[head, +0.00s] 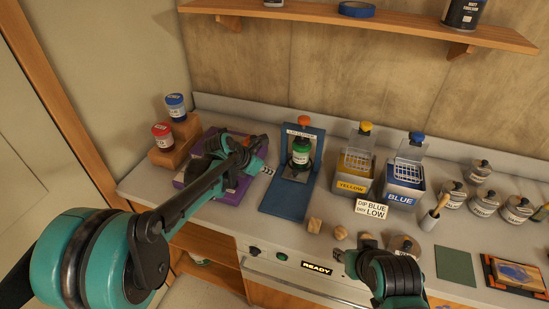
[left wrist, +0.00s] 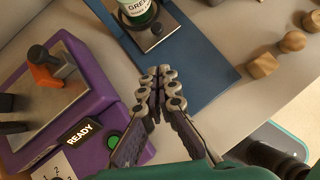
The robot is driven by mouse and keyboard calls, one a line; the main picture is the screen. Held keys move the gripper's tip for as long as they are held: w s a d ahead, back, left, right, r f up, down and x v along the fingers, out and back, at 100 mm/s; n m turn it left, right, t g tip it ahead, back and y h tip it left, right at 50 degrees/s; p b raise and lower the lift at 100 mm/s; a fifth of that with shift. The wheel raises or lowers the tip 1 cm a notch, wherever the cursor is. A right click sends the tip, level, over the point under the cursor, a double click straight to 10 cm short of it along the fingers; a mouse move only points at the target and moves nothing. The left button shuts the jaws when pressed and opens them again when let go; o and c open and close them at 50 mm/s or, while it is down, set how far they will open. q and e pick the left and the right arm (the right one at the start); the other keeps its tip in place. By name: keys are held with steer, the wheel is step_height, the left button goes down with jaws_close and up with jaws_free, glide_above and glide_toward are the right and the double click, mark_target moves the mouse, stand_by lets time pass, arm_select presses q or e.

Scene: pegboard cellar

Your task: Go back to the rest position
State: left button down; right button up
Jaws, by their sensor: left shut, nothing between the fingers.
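My left gripper (head: 262,170) is shut and empty. The purple device (head: 238,199) is partly hidden behind my left arm in the head view. The blue stand (head: 283,202) holds a green-labelled jar (head: 301,153). My right gripper (head: 342,256) is low at the counter's front edge, close to small wooden pieces; its fingers are too small to read.
Yellow (head: 352,184) and blue (head: 404,190) boxes with raised lids stand behind a sign (head: 371,209). Wooden pieces (head: 314,225) lie at the front. Several jars (head: 482,170) fill the right. Red and blue jars (head: 176,106) stand on wooden steps at left. A shelf (head: 370,28) hangs above.

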arm_select(q)
steer(key=shift+a, duration=0.15)
steer(key=s+a+r+m+y, duration=0.2)
steer(key=s+a+m, duration=0.2)
steer(key=s+m, duration=0.35)
steer(key=s+a+r+m+y, duration=0.1)
steer(key=s+a+r+m, duration=0.25)
steer(key=s+m, duration=0.45)
steer(key=s+a+f+m+y, duration=0.1)
steer(key=s+a+f+m, duration=0.1)
steer(key=s+m, duration=0.3)
steer(key=s+a+f+m+t+y, duration=0.1)
steer(key=s+a+f+m, duration=0.1)
steer(key=s+a+m, duration=0.3)
steer(key=s+m, duration=0.1)
steer(key=s, duration=0.2)
steer(key=shift+s+f+t+y, duration=0.25)
steer(key=shift+s+t+y, duration=0.05)
